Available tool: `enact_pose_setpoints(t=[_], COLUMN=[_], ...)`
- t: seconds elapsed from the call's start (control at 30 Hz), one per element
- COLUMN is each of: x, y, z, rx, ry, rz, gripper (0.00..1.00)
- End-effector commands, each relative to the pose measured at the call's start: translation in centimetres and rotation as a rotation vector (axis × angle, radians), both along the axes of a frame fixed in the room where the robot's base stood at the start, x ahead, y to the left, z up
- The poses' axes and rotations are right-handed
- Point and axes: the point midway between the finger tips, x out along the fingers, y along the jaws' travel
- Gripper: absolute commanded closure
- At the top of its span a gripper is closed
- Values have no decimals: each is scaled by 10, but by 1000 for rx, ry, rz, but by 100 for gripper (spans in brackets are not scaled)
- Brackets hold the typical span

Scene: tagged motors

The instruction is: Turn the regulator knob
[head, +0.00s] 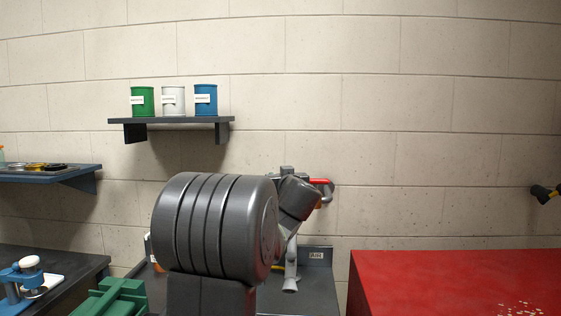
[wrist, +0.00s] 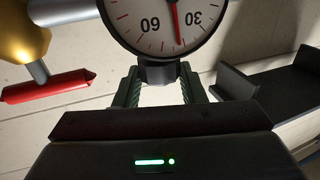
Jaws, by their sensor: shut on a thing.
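The regulator's round white gauge (wrist: 160,22) shows at the top of the wrist view, upside down, with 30 and 60 and a red needle near the 30. Below it is the dark regulator knob (wrist: 158,72). My gripper (wrist: 159,84) has one green finger on each side of the knob and is shut on it. Left of it are a brass body (wrist: 22,32) and a red valve handle (wrist: 48,86). The red handle also shows in the head view (head: 319,181); there my arm hides the gauge and knob.
A red-topped surface (head: 450,285) stands at the right. A shelf (head: 175,120) with green, white and blue cans is on the wall. At the left are a wall shelf (head: 60,175) and a dark bench (head: 60,262).

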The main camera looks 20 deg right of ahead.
Motion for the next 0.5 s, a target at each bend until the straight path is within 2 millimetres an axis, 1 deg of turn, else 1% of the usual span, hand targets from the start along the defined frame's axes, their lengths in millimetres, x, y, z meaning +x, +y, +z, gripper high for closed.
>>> enact_pose_setpoints(t=[0.03,0.5], x=[0,0], y=[-2,-6], z=[5,4], rx=[6,5], ry=[9,4], rz=[19,235], gripper=[86,86])
